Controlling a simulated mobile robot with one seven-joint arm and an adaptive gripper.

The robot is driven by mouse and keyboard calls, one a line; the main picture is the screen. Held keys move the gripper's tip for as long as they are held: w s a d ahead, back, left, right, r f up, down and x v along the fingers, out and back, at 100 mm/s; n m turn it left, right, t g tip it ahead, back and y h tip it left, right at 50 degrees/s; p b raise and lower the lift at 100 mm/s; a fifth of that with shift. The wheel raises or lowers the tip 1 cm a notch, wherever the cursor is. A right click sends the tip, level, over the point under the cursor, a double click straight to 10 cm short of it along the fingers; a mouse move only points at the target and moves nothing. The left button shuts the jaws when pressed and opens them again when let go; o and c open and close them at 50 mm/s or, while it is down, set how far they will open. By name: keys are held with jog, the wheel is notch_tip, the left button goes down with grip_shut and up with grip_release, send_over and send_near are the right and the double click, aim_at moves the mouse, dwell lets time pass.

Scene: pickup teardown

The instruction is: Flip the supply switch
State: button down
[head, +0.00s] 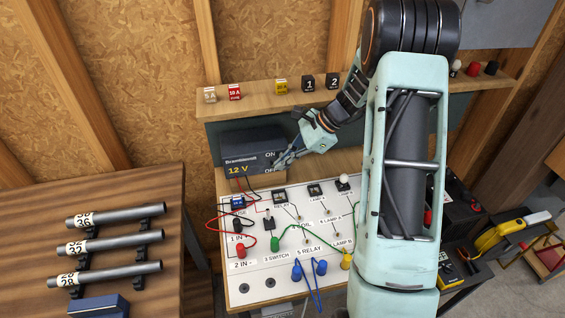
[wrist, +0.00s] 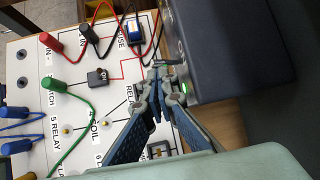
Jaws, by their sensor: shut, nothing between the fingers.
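The supply (head: 248,156) is a dark box marked 12 V with ON and OFF labels at its right, standing behind the white circuit board. It also fills the upper right of the wrist view (wrist: 235,45). My gripper (head: 277,165) is shut and empty, its fingertips right at the supply's front face by the OFF label. In the wrist view the closed tips (wrist: 164,72) are beside that face, next to a small pale metal part. A green glow (wrist: 184,88) shows beside the fingers. The fingers hide most of the switch, so I cannot tell its position or whether they touch it.
The white circuit board (head: 260,289) with plugs and cables lies in front of the supply. A shelf (head: 260,101) with small labelled blocks runs above. A wooden table (head: 30,235) with several metal tubes is at left.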

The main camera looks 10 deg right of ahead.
jog(key=shift+a, duration=0.2)
jog(key=v, duration=1.2)
jog(key=shift+d, duration=0.2)
